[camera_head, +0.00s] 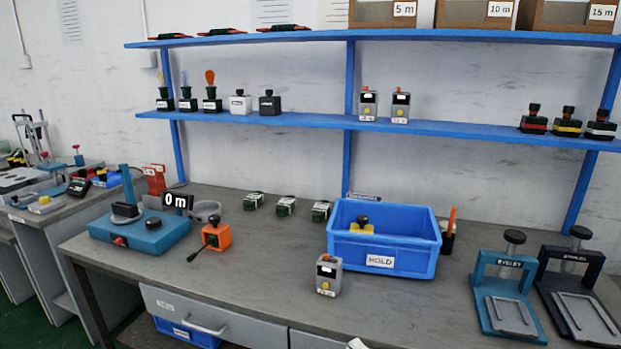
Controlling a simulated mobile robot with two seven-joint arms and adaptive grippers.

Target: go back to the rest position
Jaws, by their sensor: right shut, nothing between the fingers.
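Only a small pale tip of my right gripper (357,344) shows at the bottom edge, in front of the workbench (270,270). It is shut and holds nothing; the rest of it is cut off by the frame. My left gripper is not in view. A grey device with a yellow button (328,276) stands upright on the bench, above and left of the tip and apart from it.
A blue bin labelled HOLD (411,262) stands on the bench. Two presses (505,290) (575,285) stand right. An orange device (217,237) and a blue base unit (140,235) stand left. Blue shelves (430,127) run behind. The bench's front middle is mostly clear.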

